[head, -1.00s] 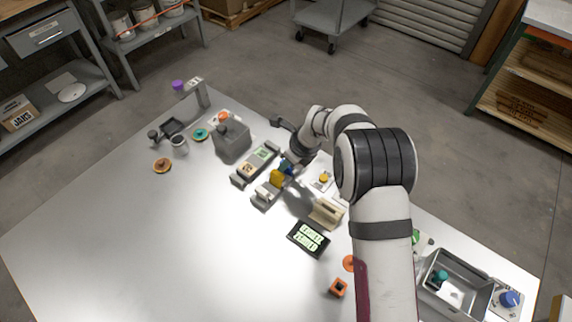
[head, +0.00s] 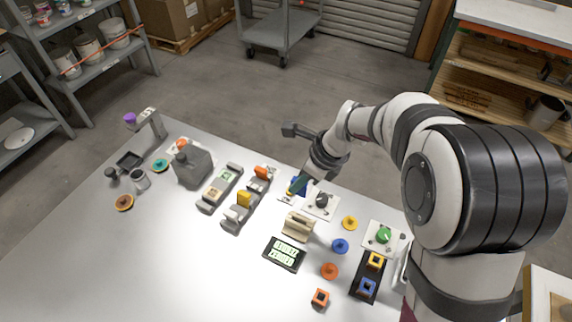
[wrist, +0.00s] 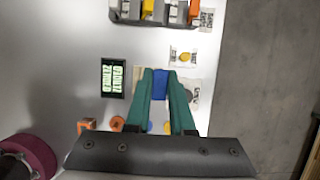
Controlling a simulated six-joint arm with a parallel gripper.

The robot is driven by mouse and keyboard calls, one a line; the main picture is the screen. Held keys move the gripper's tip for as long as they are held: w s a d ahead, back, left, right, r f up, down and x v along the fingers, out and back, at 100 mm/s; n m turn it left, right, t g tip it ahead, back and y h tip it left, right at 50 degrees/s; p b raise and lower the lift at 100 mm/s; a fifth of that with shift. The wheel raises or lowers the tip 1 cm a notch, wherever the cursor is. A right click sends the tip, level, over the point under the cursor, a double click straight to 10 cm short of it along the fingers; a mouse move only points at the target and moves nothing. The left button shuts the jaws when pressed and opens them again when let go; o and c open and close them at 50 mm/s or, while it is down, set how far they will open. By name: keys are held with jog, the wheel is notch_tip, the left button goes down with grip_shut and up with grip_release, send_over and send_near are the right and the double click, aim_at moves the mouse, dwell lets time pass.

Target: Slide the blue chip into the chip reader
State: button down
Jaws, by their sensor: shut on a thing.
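The blue chip (wrist: 160,84) is held between the green fingers of my gripper (wrist: 161,75) in the wrist view. In the head view the chip (head: 298,187) shows at the end of my gripper (head: 301,183), apart from the rack. The beige slotted block (head: 298,226), which looks like the chip reader, stands just in front of my gripper in the head view. In the wrist view this block (wrist: 137,74) is partly hidden by the left finger. The rack (head: 231,222) holds a yellow and an orange chip with a gap between them.
A black display (head: 285,254) lies in front of the reader. A plate with a dark knob (head: 321,201) is close right of my gripper. Blue (head: 340,246) and orange (head: 330,271) discs lie to the right. The table's left front is clear.

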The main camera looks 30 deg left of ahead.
jog(key=shift+s+d+f, duration=0.1)
jog(key=shift+s+d, duration=0.3)
jog(key=shift+s, duration=0.2)
jog(key=shift+s+d+f, duration=0.1)
jog(key=shift+s+d, duration=0.3)
jog(key=shift+s, duration=0.2)
send_over(292, 219)
jog(key=d, duration=0.2)
jog(key=shift+w+a+f, duration=0.1)
jog(key=shift+w+f, duration=0.05)
jog(key=shift+f, duration=1.3)
jog(key=shift+w+a+f, duration=0.1)
jog(key=shift+f, duration=1.35)
jog(key=shift+f, duration=1.75)
jog(key=shift+r, duration=1.5)
jog(key=shift+f, duration=1.5)
jog(key=shift+r, duration=1.5)
